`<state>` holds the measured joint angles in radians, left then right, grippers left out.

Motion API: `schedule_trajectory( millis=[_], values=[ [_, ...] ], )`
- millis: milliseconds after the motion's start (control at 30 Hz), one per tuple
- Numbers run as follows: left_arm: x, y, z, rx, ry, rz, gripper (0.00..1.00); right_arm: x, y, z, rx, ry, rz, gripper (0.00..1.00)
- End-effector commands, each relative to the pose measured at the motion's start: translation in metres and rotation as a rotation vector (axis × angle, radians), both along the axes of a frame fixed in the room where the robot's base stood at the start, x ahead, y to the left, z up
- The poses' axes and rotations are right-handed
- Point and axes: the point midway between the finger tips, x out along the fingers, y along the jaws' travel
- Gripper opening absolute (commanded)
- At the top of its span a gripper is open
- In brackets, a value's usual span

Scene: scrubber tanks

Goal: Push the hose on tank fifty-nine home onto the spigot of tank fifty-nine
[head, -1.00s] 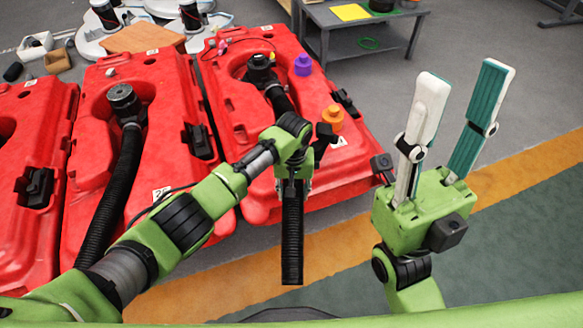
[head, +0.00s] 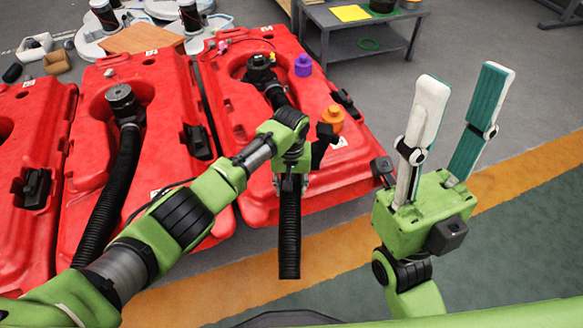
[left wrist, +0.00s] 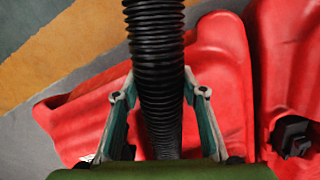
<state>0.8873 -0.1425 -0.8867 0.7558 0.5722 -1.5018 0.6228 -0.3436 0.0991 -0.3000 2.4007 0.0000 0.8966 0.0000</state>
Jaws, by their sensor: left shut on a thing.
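The right-hand red tank (head: 225,105) has a black fitting (head: 260,68) in its recess, with a black hose (head: 289,235) running from it towards me. I cannot read this tank's number or see how far the hose sits on the spigot. My left gripper (head: 290,182) is over the tank's near end, shut on the ribbed hose, whose free end hangs down beyond the tank edge. In the left wrist view the hose (left wrist: 157,45) passes between the two fingers (left wrist: 160,125). My right gripper (head: 462,125) is open and empty, fingers pointing up, right of the tank.
A purple cap (head: 303,65) and an orange cap (head: 333,118) sit on the same tank. Another red tank (head: 85,135) with its own black hose (head: 112,195) stands to the left. A grey table (head: 345,45) is behind. The floor at right is clear.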

Motion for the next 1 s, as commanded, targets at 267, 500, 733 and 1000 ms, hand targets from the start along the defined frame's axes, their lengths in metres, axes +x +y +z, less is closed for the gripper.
schedule_trajectory(
  millis=[267,500,733,1000],
  values=[
    [0.003,0.001,0.000,0.001,-0.004,0.003,0.13,0.000,0.000,0.004,0.000,0.004,0.001,0.40],
    [0.002,0.001,0.000,0.001,-0.003,0.002,0.13,0.000,0.000,0.003,0.000,0.004,0.001,0.40],
    [0.003,0.001,0.001,0.001,-0.002,0.002,0.13,0.000,0.000,0.008,0.000,0.004,0.001,0.40],
    [0.003,0.000,0.000,0.000,-0.004,0.000,0.13,0.000,0.000,0.007,0.000,0.004,0.001,0.40]
  ],
)
